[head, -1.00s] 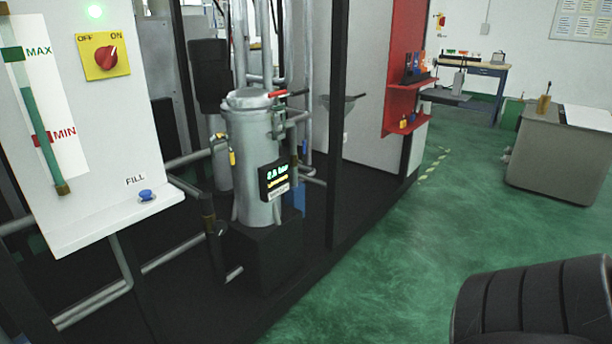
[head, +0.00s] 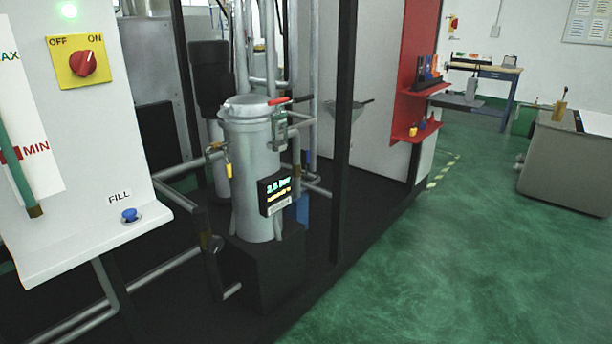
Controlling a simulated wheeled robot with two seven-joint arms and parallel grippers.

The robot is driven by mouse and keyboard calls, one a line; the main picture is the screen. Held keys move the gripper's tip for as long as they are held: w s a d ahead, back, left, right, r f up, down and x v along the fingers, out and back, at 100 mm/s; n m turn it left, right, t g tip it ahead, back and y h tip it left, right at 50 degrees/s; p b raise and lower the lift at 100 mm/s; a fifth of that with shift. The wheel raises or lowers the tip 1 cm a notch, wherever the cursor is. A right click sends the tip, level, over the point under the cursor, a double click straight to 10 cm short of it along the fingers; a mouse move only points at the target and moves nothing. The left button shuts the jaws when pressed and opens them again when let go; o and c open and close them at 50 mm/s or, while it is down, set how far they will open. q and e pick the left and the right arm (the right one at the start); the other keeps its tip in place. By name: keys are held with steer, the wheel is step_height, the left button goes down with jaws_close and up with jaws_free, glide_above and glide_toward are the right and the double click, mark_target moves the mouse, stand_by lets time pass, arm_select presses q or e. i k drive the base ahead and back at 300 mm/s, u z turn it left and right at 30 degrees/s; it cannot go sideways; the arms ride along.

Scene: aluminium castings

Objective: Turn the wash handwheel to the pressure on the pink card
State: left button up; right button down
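A grey cylindrical vessel (head: 250,175) stands on a black block among the pipes. Its small black display (head: 275,192) shows a green pressure reading in bar, which looks like 2.8 but is too small to read surely. Below the reading is a yellow line of text and a pale label. I cannot make out a wash handwheel for sure, nor a pink card. Neither of my grippers is in view.
A white panel (head: 100,150) at the left carries a red OFF/ON knob (head: 84,63) and a blue FILL button (head: 129,214). A black frame post (head: 343,130) stands right of the vessel. Green floor (head: 430,260) is open at the right, before a grey cabinet (head: 565,165).

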mark_target(214, 244)
steer(key=i, duration=0.25)
steer(key=z, duration=1.4)
steer(key=i, duration=2.65)
steer(key=u, duration=3.2)
steer(key=i, duration=1)
steer(key=z, duration=0.05)
